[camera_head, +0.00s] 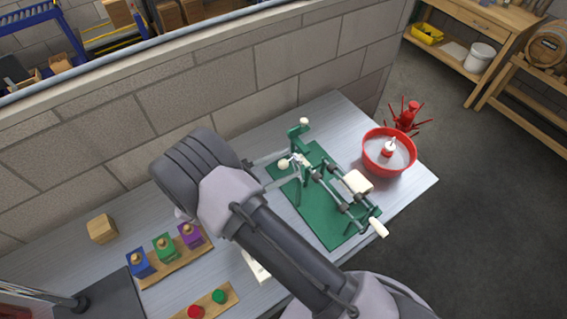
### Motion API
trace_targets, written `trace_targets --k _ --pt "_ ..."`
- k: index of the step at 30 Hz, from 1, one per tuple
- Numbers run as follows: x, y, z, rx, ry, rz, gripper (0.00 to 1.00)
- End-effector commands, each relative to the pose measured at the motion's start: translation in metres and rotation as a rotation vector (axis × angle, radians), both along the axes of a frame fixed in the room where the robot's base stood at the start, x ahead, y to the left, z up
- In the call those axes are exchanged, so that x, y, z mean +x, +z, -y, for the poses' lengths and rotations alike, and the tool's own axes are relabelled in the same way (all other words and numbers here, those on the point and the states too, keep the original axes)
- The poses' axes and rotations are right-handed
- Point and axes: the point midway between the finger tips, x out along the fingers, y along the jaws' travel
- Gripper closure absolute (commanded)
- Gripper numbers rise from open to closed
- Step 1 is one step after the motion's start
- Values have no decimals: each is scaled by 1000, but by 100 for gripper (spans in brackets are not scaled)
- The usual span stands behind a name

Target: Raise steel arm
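A green-framed hand machine on a green base plate (325,222) stands on the bench. It carries steel rods (333,190), a cream roller (357,182) and a cream handle (378,228) at its front right. A cream ball knob (283,163) shows at its left, by a short steel piece; I cannot tell for sure which bar is the steel arm. My arm reaches in from the lower right, with its wrist left of the machine. My gripper (281,171) is largely hidden behind my wrist; slim grey parts show close to the knob, but contact and opening are unclear.
A red bowl (371,166) with a small bottle in it and a red spiky rack (408,117) stand right of the machine. A wooden block (102,229) and a board with blue, green and purple blocks (176,263) lie left. A block wall (200,100) runs behind the bench.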

Motion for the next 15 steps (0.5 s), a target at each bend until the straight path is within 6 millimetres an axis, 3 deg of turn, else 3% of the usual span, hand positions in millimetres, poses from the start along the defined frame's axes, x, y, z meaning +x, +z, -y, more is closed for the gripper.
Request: trace_targets --k 5,15 --pt "-2 0 -7 1 3 2 54" --pt "-37 -15 -87 2 4 2 54"
